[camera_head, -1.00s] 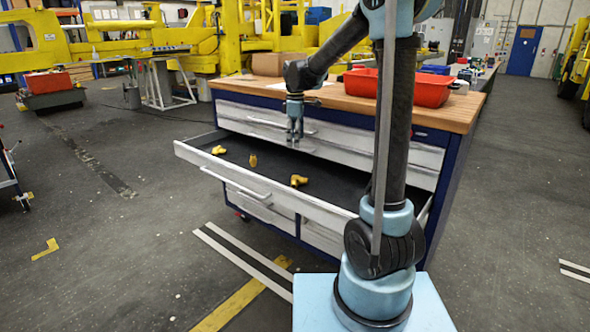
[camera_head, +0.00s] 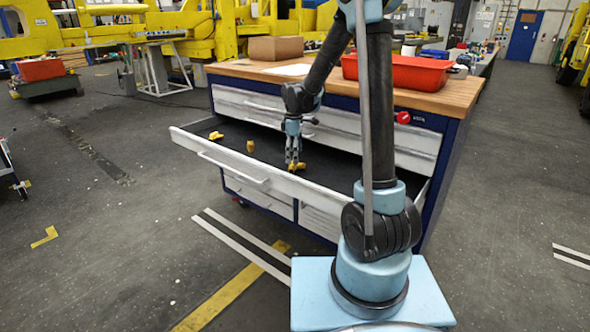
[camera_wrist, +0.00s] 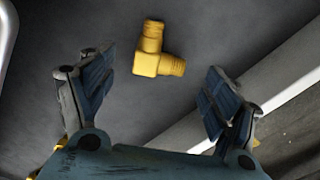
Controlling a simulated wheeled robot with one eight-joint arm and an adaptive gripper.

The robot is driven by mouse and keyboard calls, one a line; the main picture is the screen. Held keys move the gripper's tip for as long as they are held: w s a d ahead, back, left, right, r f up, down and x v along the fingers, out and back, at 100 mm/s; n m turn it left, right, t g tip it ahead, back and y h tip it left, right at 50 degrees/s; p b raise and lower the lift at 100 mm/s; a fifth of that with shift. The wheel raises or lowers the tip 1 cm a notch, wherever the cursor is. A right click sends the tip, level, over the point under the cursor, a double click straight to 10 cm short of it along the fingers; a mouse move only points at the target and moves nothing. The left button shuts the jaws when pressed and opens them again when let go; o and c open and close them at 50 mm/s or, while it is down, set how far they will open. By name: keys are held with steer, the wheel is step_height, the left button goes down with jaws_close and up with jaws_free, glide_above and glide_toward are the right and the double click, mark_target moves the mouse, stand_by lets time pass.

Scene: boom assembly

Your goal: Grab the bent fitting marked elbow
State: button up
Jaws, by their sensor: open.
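A yellow bent fitting (camera_wrist: 156,52), L-shaped with ribbed ends, lies on the dark floor of the open drawer (camera_head: 335,165). No marking on it is readable. In the wrist view it lies between and slightly beyond the spread fingers of my gripper (camera_wrist: 157,72). In the head view my gripper (camera_head: 292,162) points down into the drawer, and the same fitting (camera_head: 300,166) shows beside its fingertips, partly hidden. The gripper is open and empty; I cannot tell the exact height left above the fitting.
Two other yellow fittings, one (camera_head: 216,135) at the far left and one upright (camera_head: 250,146), stand in the drawer. The pale drawer front (camera_head: 240,172) bounds it. A red bin (camera_head: 405,71) and a cardboard box (camera_head: 276,48) sit on the wooden top.

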mark_target(295, 165)
steer(key=shift+d+f, duration=0.1)
steer(key=shift+f, duration=2.55)
steer(key=c, duration=1.4)
steer(key=shift+o, duration=0.2)
